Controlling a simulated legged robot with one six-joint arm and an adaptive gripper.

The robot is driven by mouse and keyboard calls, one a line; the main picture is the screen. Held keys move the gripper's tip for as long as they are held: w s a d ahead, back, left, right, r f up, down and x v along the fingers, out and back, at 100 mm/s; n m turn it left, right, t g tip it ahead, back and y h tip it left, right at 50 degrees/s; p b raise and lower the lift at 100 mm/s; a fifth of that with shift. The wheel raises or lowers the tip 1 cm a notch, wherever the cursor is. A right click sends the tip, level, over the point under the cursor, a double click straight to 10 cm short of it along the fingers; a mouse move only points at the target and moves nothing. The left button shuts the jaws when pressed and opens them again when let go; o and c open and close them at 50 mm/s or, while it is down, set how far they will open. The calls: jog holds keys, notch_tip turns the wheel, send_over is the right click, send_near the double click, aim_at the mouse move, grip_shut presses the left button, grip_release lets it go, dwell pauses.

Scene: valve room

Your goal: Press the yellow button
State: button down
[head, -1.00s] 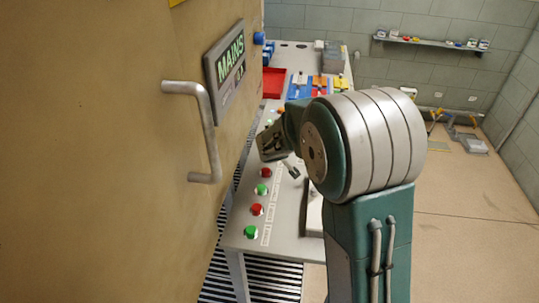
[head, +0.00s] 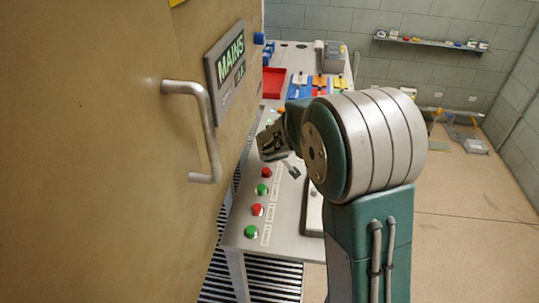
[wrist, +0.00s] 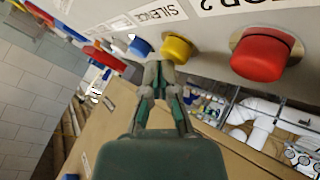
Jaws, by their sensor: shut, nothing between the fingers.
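The yellow button (wrist: 177,48) shows in the wrist view, a round cap on the grey panel near a "SILENCE" label (wrist: 162,13). My gripper (wrist: 158,72) is shut and empty, its fingertips just below and left of the yellow button in the picture. They overlap its lower-left edge; I cannot tell whether they touch it. In the head view, my arm covers part of the bench, and I cannot make out the yellow button there.
A large red button (wrist: 262,55) and a blue button (wrist: 138,46) flank the yellow one. In the head view, a door with a metal handle (head: 207,130) stands close at left. More red and green buttons line the grey bench (head: 285,225). Open floor lies at right.

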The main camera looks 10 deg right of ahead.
jog(key=shift+r, duration=0.55)
jog(key=shift+r, duration=0.15)
jog(key=shift+r, duration=2.35)
